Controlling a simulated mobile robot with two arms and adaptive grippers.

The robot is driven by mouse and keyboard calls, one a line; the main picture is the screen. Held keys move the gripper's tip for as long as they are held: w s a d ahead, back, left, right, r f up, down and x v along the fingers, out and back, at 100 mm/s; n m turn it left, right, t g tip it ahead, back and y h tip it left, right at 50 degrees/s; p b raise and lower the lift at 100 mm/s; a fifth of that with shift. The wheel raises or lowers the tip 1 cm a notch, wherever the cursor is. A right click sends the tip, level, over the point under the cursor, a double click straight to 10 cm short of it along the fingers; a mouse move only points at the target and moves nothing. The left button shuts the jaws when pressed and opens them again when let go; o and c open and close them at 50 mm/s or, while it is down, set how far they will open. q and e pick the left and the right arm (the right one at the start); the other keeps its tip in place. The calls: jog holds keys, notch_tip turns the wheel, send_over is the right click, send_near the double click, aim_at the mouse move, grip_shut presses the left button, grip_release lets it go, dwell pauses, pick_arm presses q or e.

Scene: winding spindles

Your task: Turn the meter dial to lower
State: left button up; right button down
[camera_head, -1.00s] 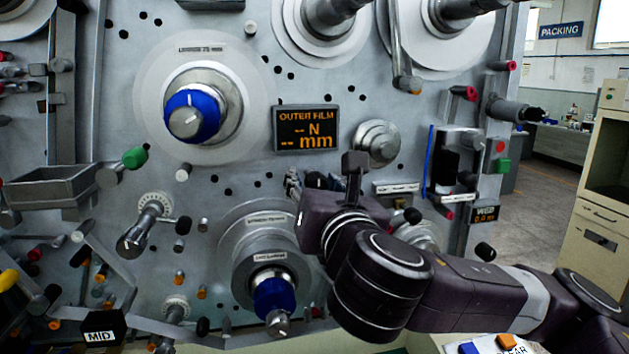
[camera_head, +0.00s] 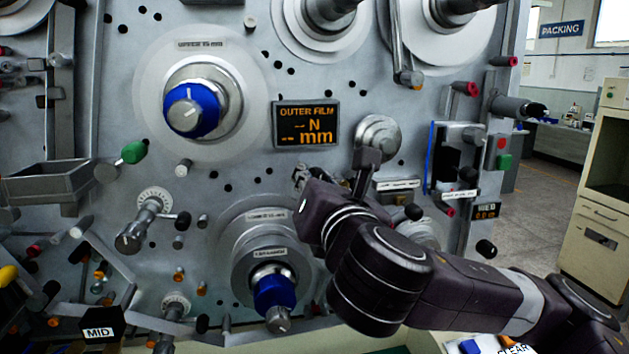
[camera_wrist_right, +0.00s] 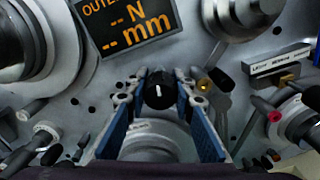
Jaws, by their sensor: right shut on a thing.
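The meter dial is a small black knob with a white mark (camera_wrist_right: 158,91), seen in the right wrist view below the outer film display. The mark points up in that view. My right gripper (camera_wrist_right: 158,94) has its blue-padded fingers on either side of the knob and is shut on it. In the head view my right gripper (camera_head: 306,180) reaches the panel just below the display, and its wrist hides the dial. The outer film display (camera_head: 306,125) shows dashes before N and mm. My left gripper is not in view.
A large spindle with a blue knob (camera_head: 192,110) is at the upper left, and a lower spindle with a blue knob (camera_head: 274,292) is below my gripper. A round metal roller (camera_head: 379,138) and a labelled bar (camera_head: 398,185) are close to the right of my wrist.

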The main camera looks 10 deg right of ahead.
jog(key=m+b, duration=0.1)
jog(key=m, duration=0.4)
jog(key=shift+m, duration=0.3)
jog(key=m, duration=0.5)
jog(key=shift+a, duration=0.1)
jog(key=m, duration=0.5)
jog(key=shift+m, duration=0.4)
jog(key=m, duration=0.5)
jog(key=shift+m, duration=0.3)
jog(key=c, duration=1.6)
grip_release()
jog(key=shift+r, duration=0.1)
jog(key=shift+s, duration=3.75)
